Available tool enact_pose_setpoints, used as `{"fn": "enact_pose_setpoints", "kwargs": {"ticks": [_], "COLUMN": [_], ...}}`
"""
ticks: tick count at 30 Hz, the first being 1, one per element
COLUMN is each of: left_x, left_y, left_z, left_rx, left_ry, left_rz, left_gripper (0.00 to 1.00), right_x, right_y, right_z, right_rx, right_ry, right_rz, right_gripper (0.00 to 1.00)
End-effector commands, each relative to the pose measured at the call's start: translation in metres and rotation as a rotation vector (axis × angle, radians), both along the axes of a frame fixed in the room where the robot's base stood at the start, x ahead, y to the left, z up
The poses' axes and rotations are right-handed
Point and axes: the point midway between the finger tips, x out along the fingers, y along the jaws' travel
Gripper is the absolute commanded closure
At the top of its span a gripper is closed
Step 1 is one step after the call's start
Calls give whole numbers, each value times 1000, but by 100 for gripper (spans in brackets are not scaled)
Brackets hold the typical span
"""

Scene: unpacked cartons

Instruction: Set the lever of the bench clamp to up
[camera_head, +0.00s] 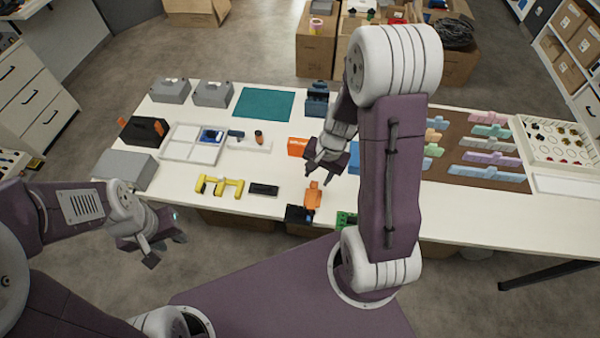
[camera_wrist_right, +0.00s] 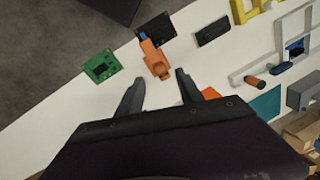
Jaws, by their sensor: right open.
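The bench clamp appears to be the black base (camera_head: 297,215) with an orange lever (camera_head: 313,196) near the table's front edge. In the right wrist view, the base (camera_wrist_right: 157,27) is beyond the orange lever (camera_wrist_right: 154,58), which extends from it toward my gripper. The lever looks laid over or tilted; its exact angle is unclear. My right gripper (camera_head: 321,176) is open and empty, just behind the lever. In the wrist view its fingertips (camera_wrist_right: 160,77) are apart, with the lever's near end ahead between them. My left gripper (camera_head: 165,249) is open and empty, left of the clamp before the table.
A green circuit board (camera_wrist_right: 101,66) lies beside the clamp. A black block (camera_head: 263,189) and yellow part (camera_head: 219,186) lie to its left. An orange piece (camera_head: 297,147) and a dark blue device (camera_head: 317,99) stand farther back.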

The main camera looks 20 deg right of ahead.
Motion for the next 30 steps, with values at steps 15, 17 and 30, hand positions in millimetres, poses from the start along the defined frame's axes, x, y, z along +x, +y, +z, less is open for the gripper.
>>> {"fn": "enact_pose_setpoints", "kwargs": {"ticks": [15,17,30], "left_x": [0,0,0], "left_y": [0,0,0], "left_z": [-40,-44,-46], "left_rx": [0,0,0], "left_ry": [0,0,0], "left_rz": [0,0,0], "left_gripper": [64,64,64], "right_x": [8,9,10], "right_y": [8,9,10], "right_z": [-78,-84,-90], "right_rx": [-2,-1,-1], "right_ry": [0,-1,-2], "right_rz": [2,3,3], "right_gripper": [57,57,76]}}
